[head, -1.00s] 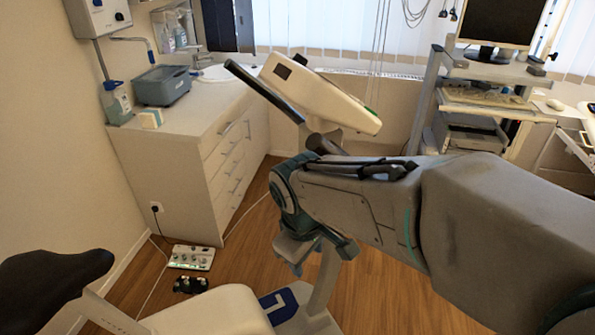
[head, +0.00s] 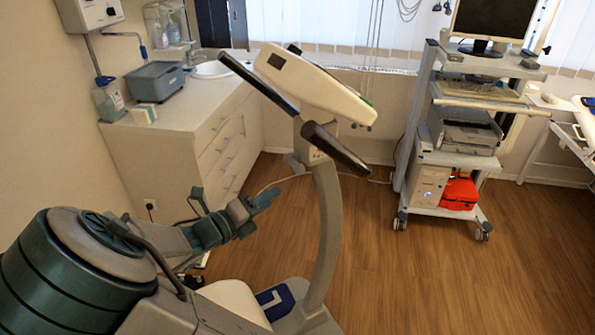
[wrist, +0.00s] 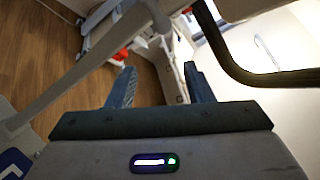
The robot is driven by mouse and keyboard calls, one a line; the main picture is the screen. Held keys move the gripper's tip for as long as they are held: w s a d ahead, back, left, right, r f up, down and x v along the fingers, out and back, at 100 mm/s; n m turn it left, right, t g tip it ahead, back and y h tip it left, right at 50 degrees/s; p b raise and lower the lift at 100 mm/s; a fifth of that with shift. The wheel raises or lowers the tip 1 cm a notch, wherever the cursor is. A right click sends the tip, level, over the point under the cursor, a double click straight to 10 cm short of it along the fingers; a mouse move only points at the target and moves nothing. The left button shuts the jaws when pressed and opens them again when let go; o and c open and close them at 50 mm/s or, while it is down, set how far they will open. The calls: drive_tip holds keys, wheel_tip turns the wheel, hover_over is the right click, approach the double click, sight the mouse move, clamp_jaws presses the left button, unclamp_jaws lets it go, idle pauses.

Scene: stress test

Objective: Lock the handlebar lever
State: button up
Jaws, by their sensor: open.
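The exercise bike's white console (head: 310,85) and black handlebar (head: 335,148) sit atop a light grey post (head: 328,230). A small grey part that looks like the lever (head: 296,163) juts left from the post below the handlebar. My gripper (head: 268,198) is left of the post, lower than that part and apart from it. In the wrist view, my gripper (wrist: 159,68) is open, with nothing between its fingers. The post (wrist: 75,80) runs diagonally at left, and the handlebar (wrist: 235,70) curves at right.
A white cabinet (head: 170,150) with drawers and a sink stands behind on the left. A wheeled cart (head: 425,190) with a monitor and printer stands at right, a red bag (head: 459,192) on it. Wooden floor (head: 420,280) is clear right of the bike.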

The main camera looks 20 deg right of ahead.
sight(297, 170)
drive_tip(key=shift+n+t, duration=0.5)
drive_tip(key=shift+n, duration=0.3)
drive_tip(key=x, duration=0.4)
drive_tip(key=r+x, duration=0.1)
drive_tip(key=x, duration=0.3)
drive_tip(key=w+x, duration=0.1)
drive_tip(key=x, duration=0.4)
drive_tip(key=shift+a+r+p, duration=0.15)
drive_tip(key=shift+a+p, duration=0.15)
drive_tip(key=shift+p, duration=0.05)
clamp_jaws()
drive_tip(key=shift+w+a, duration=0.1)
